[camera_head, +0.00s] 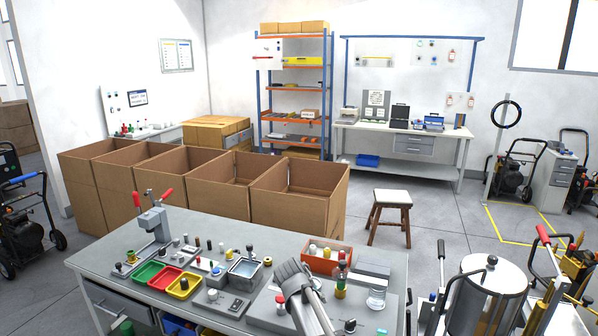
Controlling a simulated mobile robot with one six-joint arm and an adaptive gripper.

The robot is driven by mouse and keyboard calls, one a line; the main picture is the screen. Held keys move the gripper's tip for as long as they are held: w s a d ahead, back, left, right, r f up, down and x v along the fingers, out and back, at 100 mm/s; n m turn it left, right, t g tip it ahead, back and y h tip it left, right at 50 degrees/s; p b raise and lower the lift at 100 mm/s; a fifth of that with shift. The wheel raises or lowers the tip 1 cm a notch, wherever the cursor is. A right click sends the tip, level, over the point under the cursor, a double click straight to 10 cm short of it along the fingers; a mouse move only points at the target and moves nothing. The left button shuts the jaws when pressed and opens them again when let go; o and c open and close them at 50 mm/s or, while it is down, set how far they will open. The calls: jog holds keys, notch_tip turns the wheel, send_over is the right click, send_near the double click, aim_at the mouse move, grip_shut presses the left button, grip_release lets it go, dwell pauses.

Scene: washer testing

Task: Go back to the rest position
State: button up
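My gripper (293,275) shows as a grey shape low in the middle of the head view. No held object can be made out.
The bench carries green, red and yellow bins (184,286), an orange-red box (327,257) and a lever press (153,222). Open cardboard boxes (300,200) stand behind it. A silver cylinder (487,290) stands at the right. Floor around the stool (391,198) is clear.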

jog(key=s+d+f+g+y, duration=0.1)
jog(key=s+d+g+y, duration=0.1)
jog(key=s+d, duration=0.4)
jog(key=s+d+f+g+y, duration=0.1)
jog(key=s+d, duration=0.5)
jog(key=s, duration=0.6)
jog(key=shift+s+f+m+g+y, duration=0.25)
jog(key=shift+g+y, duration=0.25)
jog(key=shift+y, duration=0.3)
jog(key=shift+w+d, duration=0.1)
jog(key=shift+d, duration=0.1)
